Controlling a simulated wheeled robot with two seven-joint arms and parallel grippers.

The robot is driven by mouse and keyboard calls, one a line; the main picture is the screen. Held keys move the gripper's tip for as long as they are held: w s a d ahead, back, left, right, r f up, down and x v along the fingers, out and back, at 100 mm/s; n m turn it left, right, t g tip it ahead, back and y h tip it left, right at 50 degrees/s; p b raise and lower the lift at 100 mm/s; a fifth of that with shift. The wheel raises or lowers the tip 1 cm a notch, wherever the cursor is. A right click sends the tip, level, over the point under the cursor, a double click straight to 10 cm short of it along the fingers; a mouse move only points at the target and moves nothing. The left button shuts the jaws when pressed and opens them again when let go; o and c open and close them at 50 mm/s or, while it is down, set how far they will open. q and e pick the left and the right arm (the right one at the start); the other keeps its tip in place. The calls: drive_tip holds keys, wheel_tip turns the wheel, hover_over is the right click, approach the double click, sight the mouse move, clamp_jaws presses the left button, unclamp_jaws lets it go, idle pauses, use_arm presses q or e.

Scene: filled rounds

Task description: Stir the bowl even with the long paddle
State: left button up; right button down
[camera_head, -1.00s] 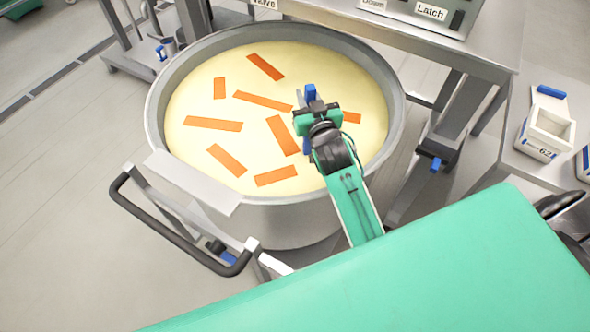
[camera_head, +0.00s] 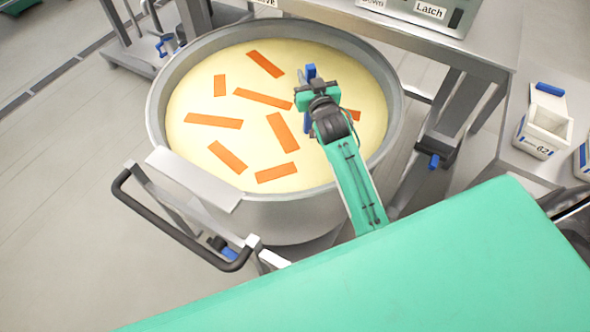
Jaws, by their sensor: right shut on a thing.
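The large round steel bowl (camera_head: 158,110) holds a pale yellow mass (camera_head: 190,150) with several separate orange strips (camera_head: 227,157) spread over its surface. One strip at the right (camera_head: 354,115) is partly hidden by my arm. My right gripper (camera_head: 310,98) is over the right half of the bowl and shut on the long paddle, whose blue part (camera_head: 311,72) shows above the jaws and again below them. The paddle's lower end is hidden by the gripper and arm, so I cannot tell how deep it sits. My left gripper is out of view.
A black push handle (camera_head: 180,226) on a steel frame stands at the bowl's near left. A steel table with a labelled panel (camera_head: 412,12) is behind. A white box (camera_head: 545,130) stands on a bench at the right.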

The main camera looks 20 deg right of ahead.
drive_tip(key=shift+w+a, duration=0.1)
drive_tip(key=shift+w, duration=0.55)
drive_tip(key=w+a+b, duration=0.2)
drive_tip(key=w+a, duration=0.1)
drive_tip(key=a, duration=0.8)
drive_tip(key=s+d+p, duration=0.4)
drive_tip(key=s+d, duration=0.1)
drive_tip(key=s, duration=0.2)
drive_tip(key=shift+s+d+p, duration=0.25)
drive_tip(key=shift+d+p, duration=0.05)
drive_tip(key=shift+p, duration=0.1)
